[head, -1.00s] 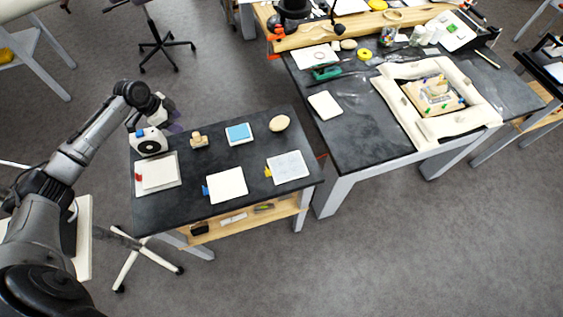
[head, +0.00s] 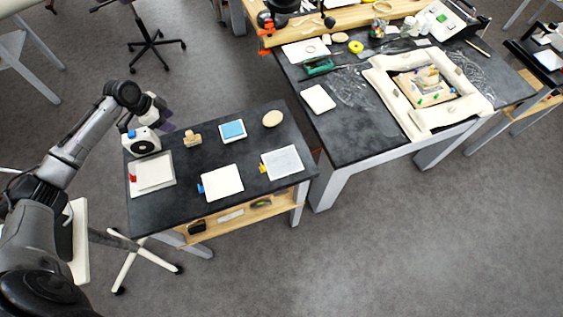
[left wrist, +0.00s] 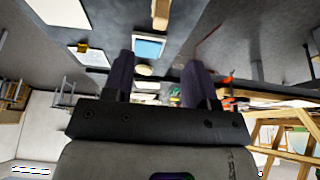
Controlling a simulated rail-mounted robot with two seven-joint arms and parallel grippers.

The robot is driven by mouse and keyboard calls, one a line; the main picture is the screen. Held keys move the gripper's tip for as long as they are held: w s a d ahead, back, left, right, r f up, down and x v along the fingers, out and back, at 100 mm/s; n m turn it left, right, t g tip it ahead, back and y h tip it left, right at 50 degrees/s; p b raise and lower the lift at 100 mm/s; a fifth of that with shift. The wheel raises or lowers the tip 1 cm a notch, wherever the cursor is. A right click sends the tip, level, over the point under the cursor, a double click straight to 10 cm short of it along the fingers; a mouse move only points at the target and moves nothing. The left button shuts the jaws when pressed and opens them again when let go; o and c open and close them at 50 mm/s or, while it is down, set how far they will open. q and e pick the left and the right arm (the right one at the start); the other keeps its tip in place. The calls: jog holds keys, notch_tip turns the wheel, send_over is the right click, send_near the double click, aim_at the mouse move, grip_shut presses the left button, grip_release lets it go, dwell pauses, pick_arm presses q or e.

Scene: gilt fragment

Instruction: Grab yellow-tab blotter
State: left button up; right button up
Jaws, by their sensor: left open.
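The yellow-tab blotter (head: 283,163) is a pale sheet with a small yellow tab at its left edge. It lies flat at the right end of the small dark table (head: 200,212). A blue-tab blotter (head: 221,183) lies to its left, and a red-tab blotter (head: 153,174) lies farther left. My left gripper (head: 168,126) is above the table's far left corner, well away from the yellow-tab blotter. In the left wrist view my left gripper (left wrist: 160,78) has its two dark fingers apart with nothing held between them. My right gripper is not seen.
On the small table are a white device (head: 142,142), a wooden stamp-like block (head: 192,138), a blue pad (head: 233,130) and a tan oval (head: 273,118). A large dark workbench (head: 365,145) with a white padded frame (head: 466,116) stands to the right.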

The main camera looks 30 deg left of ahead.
pick_arm(q)
jog(key=shift+c, duration=0.3)
jog(key=shift+c, duration=1.4)
